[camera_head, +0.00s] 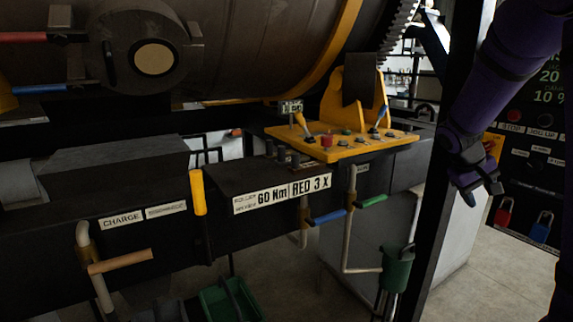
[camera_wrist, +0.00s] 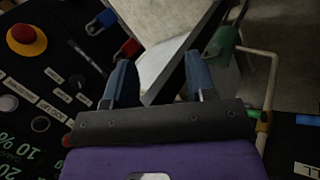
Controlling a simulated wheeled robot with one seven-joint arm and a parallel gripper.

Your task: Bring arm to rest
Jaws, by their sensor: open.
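My purple arm comes in from the upper right in the head view. My gripper (camera_head: 474,178) hangs in front of the dark control panel (camera_head: 530,165) at the right, beside a black post. In the wrist view my gripper (camera_wrist: 160,78) shows two blue-grey fingers spread apart with nothing between them. Beyond the fingers are a pale panel surface and dark edges. No object is held.
A yellow control console (camera_head: 345,146) with levers and buttons stands at the centre. A black post (camera_head: 452,130) rises close to my gripper. Red (camera_head: 503,212) and blue (camera_head: 541,227) padlocks hang on the panel.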

